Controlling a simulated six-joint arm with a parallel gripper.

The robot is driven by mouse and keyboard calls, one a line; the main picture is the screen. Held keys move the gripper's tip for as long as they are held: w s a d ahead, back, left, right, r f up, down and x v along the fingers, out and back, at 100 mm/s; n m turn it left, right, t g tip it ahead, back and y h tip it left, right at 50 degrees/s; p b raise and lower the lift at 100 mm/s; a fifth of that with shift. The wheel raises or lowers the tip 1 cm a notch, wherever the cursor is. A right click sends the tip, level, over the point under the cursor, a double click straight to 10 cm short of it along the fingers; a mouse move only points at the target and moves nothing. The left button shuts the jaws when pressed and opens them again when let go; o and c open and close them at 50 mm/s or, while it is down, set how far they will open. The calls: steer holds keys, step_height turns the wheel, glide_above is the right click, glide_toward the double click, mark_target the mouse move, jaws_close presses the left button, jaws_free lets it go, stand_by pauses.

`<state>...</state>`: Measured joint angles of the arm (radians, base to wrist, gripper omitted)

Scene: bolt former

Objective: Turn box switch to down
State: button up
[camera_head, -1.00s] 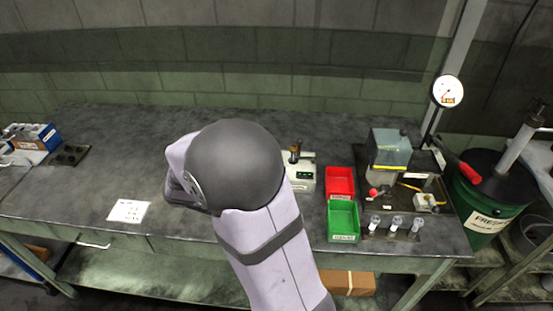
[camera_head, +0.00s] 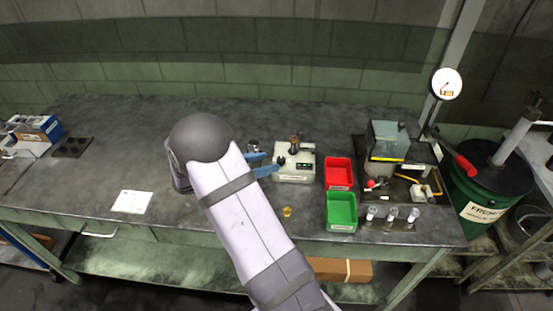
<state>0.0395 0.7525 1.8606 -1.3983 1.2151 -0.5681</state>
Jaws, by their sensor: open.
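A small off-white box (camera_head: 293,176) stands on the workbench, right of my arm. It has a dark panel, a brass-coloured part on top and a small dark knob or switch (camera_head: 281,160) on its left side. The switch's position is too small to tell. My gripper (camera_head: 270,164) has two blue fingers spread apart, pointing right at the box's left side. It is open, with nothing seen between the fingers. The fingertips are close to the switch; whether they touch it cannot be told.
Red (camera_head: 339,174) and green (camera_head: 341,212) bins stand right of the box, with a press-like machine (camera_head: 386,143) beyond. A small amber piece (camera_head: 287,212) lies in front of the box.

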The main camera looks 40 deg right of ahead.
mark_target(280, 160)
steer(key=shift+p+x, duration=0.7)
steer(key=shift+x, duration=1.95)
steer(key=c, duration=1.1)
